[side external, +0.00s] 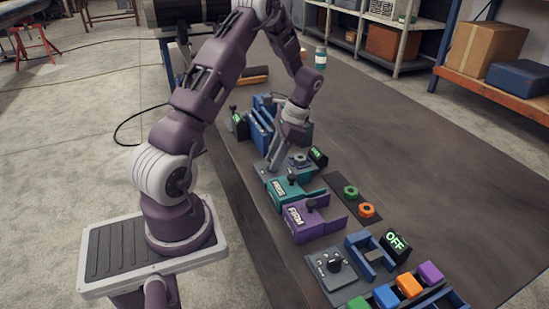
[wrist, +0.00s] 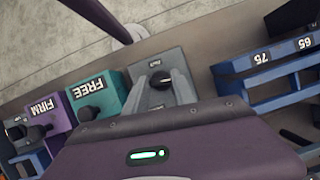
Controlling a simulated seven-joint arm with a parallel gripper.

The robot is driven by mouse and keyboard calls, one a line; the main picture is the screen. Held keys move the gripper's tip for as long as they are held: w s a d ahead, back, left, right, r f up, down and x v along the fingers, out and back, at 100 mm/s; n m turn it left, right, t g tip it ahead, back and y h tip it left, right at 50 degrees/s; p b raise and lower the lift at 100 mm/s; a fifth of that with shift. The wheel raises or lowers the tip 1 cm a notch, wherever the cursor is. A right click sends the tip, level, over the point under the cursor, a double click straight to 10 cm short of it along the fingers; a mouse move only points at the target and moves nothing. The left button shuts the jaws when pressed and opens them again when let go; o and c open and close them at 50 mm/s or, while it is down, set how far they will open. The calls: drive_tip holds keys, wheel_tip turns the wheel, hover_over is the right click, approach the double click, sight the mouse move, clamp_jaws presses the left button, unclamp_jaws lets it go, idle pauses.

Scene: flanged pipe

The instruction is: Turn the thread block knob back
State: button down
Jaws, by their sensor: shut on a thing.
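The thread block (wrist: 143,69) is a grey plate with a black knob (wrist: 160,79) and a small label above it, too small to read surely. In the wrist view my gripper (wrist: 166,84) has its grey fingers closed around the knob. In the side external view my gripper (side external: 272,165) reaches down to the grey thread block (side external: 264,175), beyond the teal block. The knob is hidden there behind the fingers.
Beside it stand the teal FREE block (wrist: 97,88) and the purple FIRM block (wrist: 60,108), each with a black knob. A blue rack (wrist: 262,80) marked 75 and 65 is on the other side. Green and orange rings (side external: 350,191) lie nearby.

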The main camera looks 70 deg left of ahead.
drive_tip(key=shift+n, duration=0.6)
drive_tip(key=shift+h, duration=0.3)
drive_tip(key=c, duration=1)
unclamp_jaws()
drive_tip(key=shift+c, duration=0.2)
drive_tip(key=v, duration=0.7)
drive_tip(key=shift+r, duration=0.15)
